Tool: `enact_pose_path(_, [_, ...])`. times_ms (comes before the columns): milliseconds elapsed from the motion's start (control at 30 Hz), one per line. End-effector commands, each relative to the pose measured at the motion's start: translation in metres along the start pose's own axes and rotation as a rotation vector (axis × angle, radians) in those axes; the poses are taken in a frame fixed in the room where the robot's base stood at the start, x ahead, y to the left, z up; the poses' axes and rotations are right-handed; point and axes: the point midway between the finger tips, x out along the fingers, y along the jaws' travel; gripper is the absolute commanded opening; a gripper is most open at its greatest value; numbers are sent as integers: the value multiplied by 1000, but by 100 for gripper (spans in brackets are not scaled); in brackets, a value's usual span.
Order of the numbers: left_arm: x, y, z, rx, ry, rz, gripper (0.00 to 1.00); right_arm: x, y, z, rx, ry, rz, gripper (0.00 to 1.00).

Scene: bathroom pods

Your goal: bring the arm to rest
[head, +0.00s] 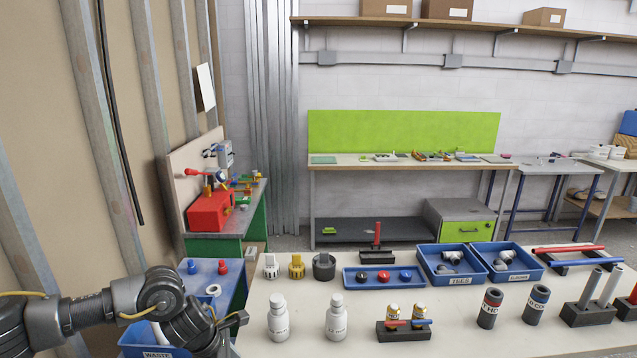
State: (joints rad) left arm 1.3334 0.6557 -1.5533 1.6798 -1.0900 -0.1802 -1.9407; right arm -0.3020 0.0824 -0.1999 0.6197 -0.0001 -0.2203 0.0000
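My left arm (150,298) comes in from the lower left, with dark grey joints and a yellow cable. Its gripper (238,320) hangs over the near left corner of the pale table, beside the blue waste bin (153,351). The gripper is small and partly hidden by my arm, so its opening is not clear. I see nothing held in it. My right arm and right gripper are out of the picture.
White bottles (278,318) stand just right of the gripper on the table (385,291). A black rack (404,333), two cylinders (489,308), a blue tray (384,279) and blue bins (453,265) stand further right. A strip of tabletop between the bottles and rack is clear.

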Motion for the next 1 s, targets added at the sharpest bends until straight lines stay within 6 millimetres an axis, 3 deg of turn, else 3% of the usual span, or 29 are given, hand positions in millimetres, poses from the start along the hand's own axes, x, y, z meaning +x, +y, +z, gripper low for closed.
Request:
enact_pose_path(33, [25, -30, 27, -77, -78, -18, 50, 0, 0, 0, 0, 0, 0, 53])
enact_pose_path(167, [55, -87, 95, -397, -297, -48, 50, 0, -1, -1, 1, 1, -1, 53])
enact_pose_path(300, [56, -130, 146, -856, -504, -123, 50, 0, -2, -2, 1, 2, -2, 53])
enact_pose_path(400, [48, -146, 161, -1245, -617, -189, 50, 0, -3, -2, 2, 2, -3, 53])
enact_pose_path(467, [41, -150, 160, -1498, -670, -230, 50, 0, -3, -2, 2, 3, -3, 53])
enact_pose_path(567, [34, -154, 138, -1950, -727, -287, 50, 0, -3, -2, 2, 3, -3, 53])
enact_pose_path(667, [30, -160, 94, -2429, -751, -313, 50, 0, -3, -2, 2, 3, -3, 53])
enact_pose_path(767, [30, -175, 38, -2886, -748, -292, 50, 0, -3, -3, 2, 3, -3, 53])
enact_pose_path(800, [30, -182, 17, 3039, 744, 271, 50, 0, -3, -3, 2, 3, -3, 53])
enact_pose_path(1000, [27, -226, -63, 2572, 513, 83, 50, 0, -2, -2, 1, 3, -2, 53])
